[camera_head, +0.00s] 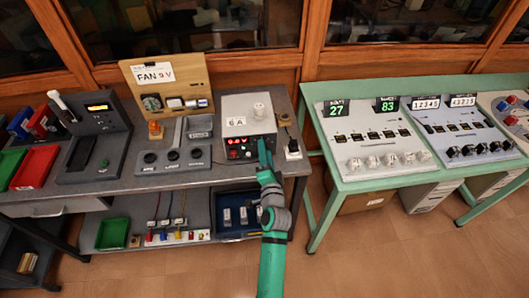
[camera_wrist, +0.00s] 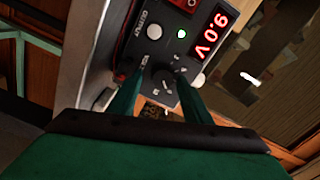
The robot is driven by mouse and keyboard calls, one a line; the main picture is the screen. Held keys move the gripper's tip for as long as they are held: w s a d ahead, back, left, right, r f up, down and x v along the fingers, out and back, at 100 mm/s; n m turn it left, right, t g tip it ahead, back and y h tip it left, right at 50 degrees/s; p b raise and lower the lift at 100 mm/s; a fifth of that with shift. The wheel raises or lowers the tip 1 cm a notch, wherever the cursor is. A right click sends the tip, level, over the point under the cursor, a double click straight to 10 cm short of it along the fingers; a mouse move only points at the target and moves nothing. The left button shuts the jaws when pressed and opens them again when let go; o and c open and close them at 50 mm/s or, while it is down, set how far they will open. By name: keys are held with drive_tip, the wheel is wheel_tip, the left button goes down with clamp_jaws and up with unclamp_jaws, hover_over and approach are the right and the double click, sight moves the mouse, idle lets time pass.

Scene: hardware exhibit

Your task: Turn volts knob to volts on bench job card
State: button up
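The job card (camera_head: 153,76) on the wooden board reads "FAN 9 V". The power supply (camera_head: 232,124) is a pale box with a dark front panel. Its red display (camera_wrist: 209,33) reads 9.0 V in the wrist view; in the head view its digits are too small to read. The volts knob (camera_wrist: 163,82) is dark and round, on the panel near the display. My gripper (camera_wrist: 162,75) has one green finger on each side of this knob, with the tips close to it. Contact is unclear. In the head view, my gripper (camera_head: 264,150) is at the panel's right side and hides part of it.
A green lamp (camera_wrist: 181,34) is lit beside the display.

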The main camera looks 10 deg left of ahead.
drive_tip(key=shift+s+a, duration=0.2)
drive_tip(key=shift+s, duration=0.2)
drive_tip(key=v, duration=1)
drive_tip(key=shift+d, duration=0.35)
drive_tip(key=shift+w, duration=0.1)
drive_tip(key=shift+d, duration=0.1)
